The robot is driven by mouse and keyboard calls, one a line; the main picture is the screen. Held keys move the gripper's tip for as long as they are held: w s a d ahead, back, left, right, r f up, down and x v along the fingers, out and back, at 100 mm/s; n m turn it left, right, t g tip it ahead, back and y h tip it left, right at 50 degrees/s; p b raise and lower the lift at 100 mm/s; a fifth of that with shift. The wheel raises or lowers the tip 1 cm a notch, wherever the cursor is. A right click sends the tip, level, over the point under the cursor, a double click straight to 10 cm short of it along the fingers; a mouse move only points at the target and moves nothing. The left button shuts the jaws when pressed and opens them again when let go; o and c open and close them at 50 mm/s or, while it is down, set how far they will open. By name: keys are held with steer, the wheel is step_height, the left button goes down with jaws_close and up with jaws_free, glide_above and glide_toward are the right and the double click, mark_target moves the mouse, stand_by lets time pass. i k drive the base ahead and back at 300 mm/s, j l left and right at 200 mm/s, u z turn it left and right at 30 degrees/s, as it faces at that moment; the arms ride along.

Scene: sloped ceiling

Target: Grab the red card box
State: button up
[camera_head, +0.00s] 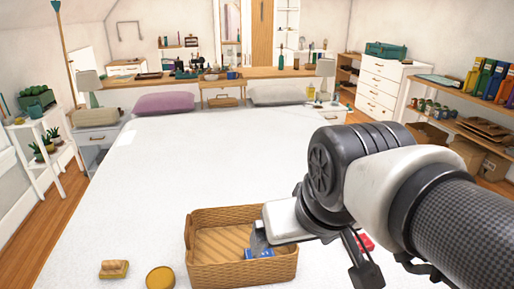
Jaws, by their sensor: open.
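A small red object (367,242), likely the red card box, lies on the white surface right of the wicker basket. Only a small part of it shows, because my arm and gripper cover the rest. My gripper (312,262) is open, with one finger over the basket's right part and the other, dark finger just below the red object in the picture. I see nothing held between the fingers. The gap in height between the gripper and the red object cannot be told.
The wicker basket (210,272) holds a blue item (259,253). A wooden brush-like item (114,269) and a round yellow tin (160,278) lie left of it. The white bed-like surface (200,160) is clear toward the pillows (164,103).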

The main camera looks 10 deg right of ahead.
mark_target(371, 246)
steer(key=l, duration=1.75)
